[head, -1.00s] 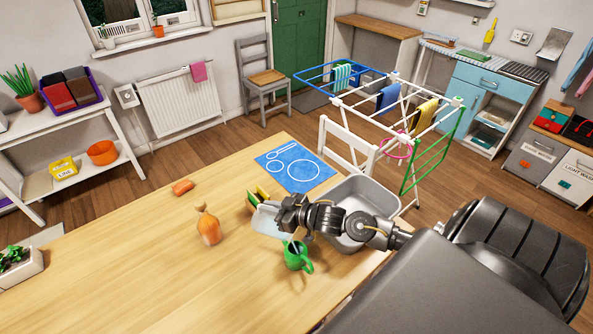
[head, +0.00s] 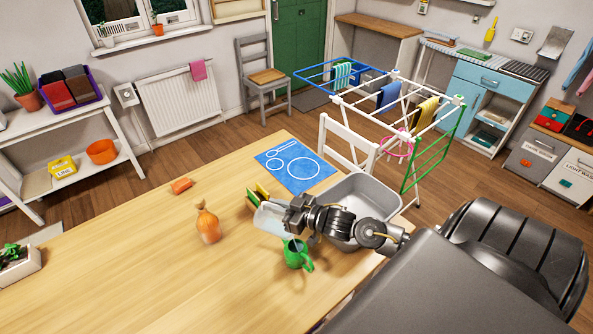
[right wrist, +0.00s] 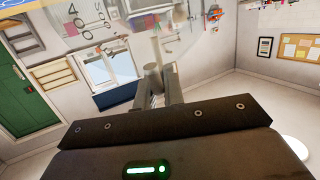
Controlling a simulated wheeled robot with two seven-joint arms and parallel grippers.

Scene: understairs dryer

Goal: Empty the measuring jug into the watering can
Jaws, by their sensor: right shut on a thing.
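The clear measuring jug (head: 270,219) is held tilted above the table, just above and left of the green watering can (head: 297,256). The can stands upright on the table, its handle to the right. A pale patch shows at the can's mouth, under the jug; I cannot tell clearly whether it is pouring water. My right gripper (head: 296,214) is shut on the jug's handle. In the right wrist view the jug's clear wall with printed marks (right wrist: 90,22) fills the top, with its handle (right wrist: 153,52) between my fingers (right wrist: 155,88). My left gripper is not in view.
A grey basin (head: 356,192) stands close behind my right arm. The table's left front is clear.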

